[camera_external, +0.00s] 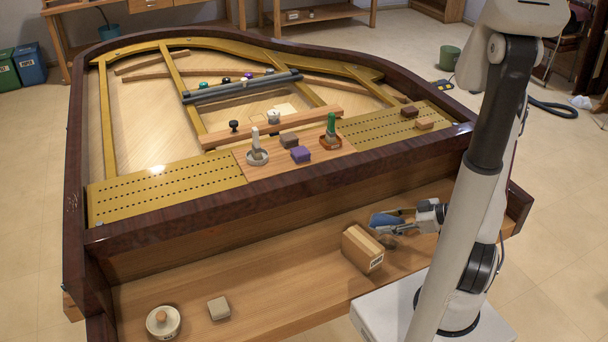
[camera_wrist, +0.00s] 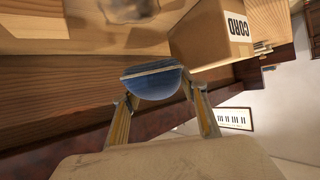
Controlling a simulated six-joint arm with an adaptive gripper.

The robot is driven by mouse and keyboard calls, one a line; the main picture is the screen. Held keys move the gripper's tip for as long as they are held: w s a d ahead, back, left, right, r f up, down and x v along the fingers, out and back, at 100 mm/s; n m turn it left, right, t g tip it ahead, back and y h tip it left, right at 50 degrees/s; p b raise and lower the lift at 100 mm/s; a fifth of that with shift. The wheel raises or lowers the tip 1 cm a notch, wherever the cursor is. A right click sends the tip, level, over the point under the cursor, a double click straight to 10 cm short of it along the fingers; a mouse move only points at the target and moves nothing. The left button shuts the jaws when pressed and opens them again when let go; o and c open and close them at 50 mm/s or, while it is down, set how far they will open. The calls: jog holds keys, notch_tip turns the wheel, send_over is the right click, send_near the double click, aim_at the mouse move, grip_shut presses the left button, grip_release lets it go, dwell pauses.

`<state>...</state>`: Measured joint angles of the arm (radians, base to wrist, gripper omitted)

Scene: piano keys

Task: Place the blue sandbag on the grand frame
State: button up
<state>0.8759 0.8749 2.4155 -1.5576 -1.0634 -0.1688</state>
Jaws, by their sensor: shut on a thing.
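The blue sandbag (camera_external: 385,220) is held between the fingers of my gripper (camera_external: 400,217), above the wooden ledge at the front of the piano. In the wrist view the sandbag (camera_wrist: 152,80) is a rounded blue pad with a pale seam, gripped between the two brass-coloured fingers (camera_wrist: 158,100). The grand frame is the gold frame inside the piano, with a perforated plate at the left (camera_external: 165,190) and another at the right (camera_external: 390,128). My gripper is in front of and below the piano's dark front rail, to the right.
A cardboard box (camera_external: 362,249) stands on the ledge (camera_external: 270,270) close to the sandbag; it also shows in the wrist view (camera_wrist: 212,42). A purple block (camera_external: 300,154) and small tools sit on the central wooden board.

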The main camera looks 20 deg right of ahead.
aim_at(384, 240)
jog(key=shift+f, duration=2)
jog(key=shift+f, duration=2.1)
jog(key=shift+f, duration=0.15)
jog(key=o, duration=1.4)
jog(key=shift+s+d+r, duration=0.1)
jog(key=shift+r, duration=0.15)
jog(key=shift+v, duration=5.85)
